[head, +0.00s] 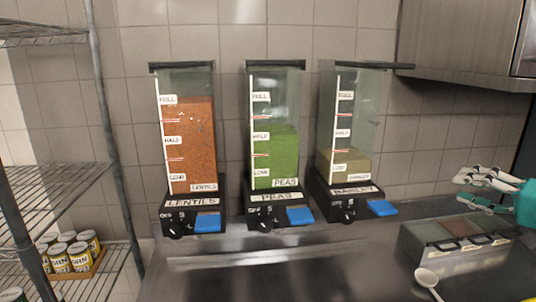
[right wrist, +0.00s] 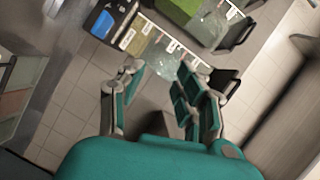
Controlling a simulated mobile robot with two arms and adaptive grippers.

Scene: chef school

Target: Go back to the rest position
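My right gripper (head: 460,188) is at the right edge of the head view, with white and teal fingers pointing left. It is in front of the tiled wall, to the right of the barley dispenser (head: 345,125) and above the grey bin (head: 450,265). In the right wrist view its fingers (right wrist: 165,90) are spread apart with nothing between them. The barley dispenser's clear container (right wrist: 160,55) shows beyond the fingers. I cannot make out my left gripper in either view.
Lentils (head: 190,140) and peas (head: 275,130) dispensers stand on the steel counter (head: 250,275) against the wall. A white spoon (head: 428,280) lies in front of the bin. A wire rack (head: 50,190) with cans (head: 75,255) is left. A cabinet (head: 460,45) hangs upper right.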

